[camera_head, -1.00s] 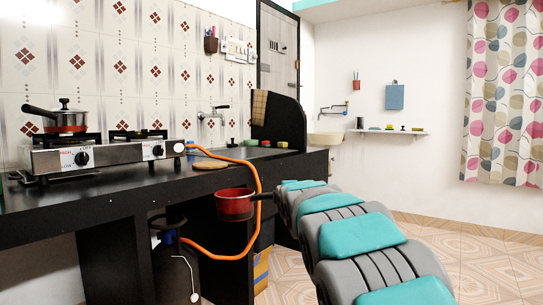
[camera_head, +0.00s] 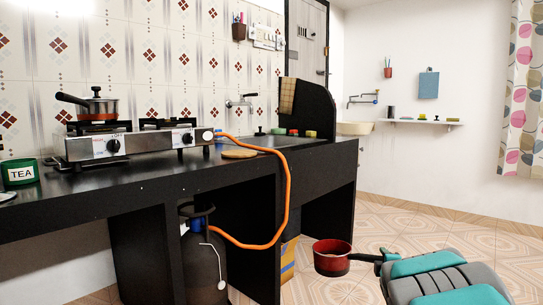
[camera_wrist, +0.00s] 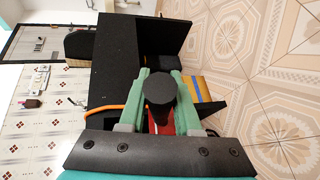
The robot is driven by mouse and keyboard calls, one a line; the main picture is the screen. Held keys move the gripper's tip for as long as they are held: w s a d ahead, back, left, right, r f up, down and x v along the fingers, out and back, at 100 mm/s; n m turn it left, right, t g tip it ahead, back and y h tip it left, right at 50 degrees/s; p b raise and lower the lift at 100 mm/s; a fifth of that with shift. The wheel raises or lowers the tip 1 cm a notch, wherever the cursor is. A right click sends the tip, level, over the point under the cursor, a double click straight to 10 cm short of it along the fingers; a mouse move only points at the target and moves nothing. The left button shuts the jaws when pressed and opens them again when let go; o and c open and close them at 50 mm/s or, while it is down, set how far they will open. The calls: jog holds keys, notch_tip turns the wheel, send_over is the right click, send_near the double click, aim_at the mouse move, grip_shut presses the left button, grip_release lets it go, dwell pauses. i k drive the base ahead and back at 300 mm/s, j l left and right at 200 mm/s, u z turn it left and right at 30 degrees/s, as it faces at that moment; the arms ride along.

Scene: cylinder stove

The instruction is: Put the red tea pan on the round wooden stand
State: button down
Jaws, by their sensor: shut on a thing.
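The red tea pan (camera_head: 332,258) hangs in the air in front of the counter, right of the gas cylinder and over the floor. My gripper (camera_head: 384,257) is shut on the pan's dark handle. In the wrist view the black handle end (camera_wrist: 160,92) stands between the two green fingers of my gripper (camera_wrist: 159,100), and a little of the red pan shows below it. The round wooden stand (camera_head: 239,154) lies flat on the black counter, right of the stove, with nothing on it. The pan is lower than the counter top and to the right of the stand.
A two-burner stove (camera_head: 130,142) carries a steel pan (camera_head: 100,107) on its left burner. An orange hose (camera_head: 287,190) loops from the stove over the counter edge to the gas cylinder (camera_head: 203,262) below. A green tea tin (camera_head: 20,171) stands at the left.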

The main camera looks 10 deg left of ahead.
aim_at(253, 154)
jog(key=i+j+z, duration=0.1)
jog(key=j+z, duration=0.3)
jog(key=j, duration=0.25)
jog(key=j+z, duration=0.45)
jog(key=j, duration=0.25)
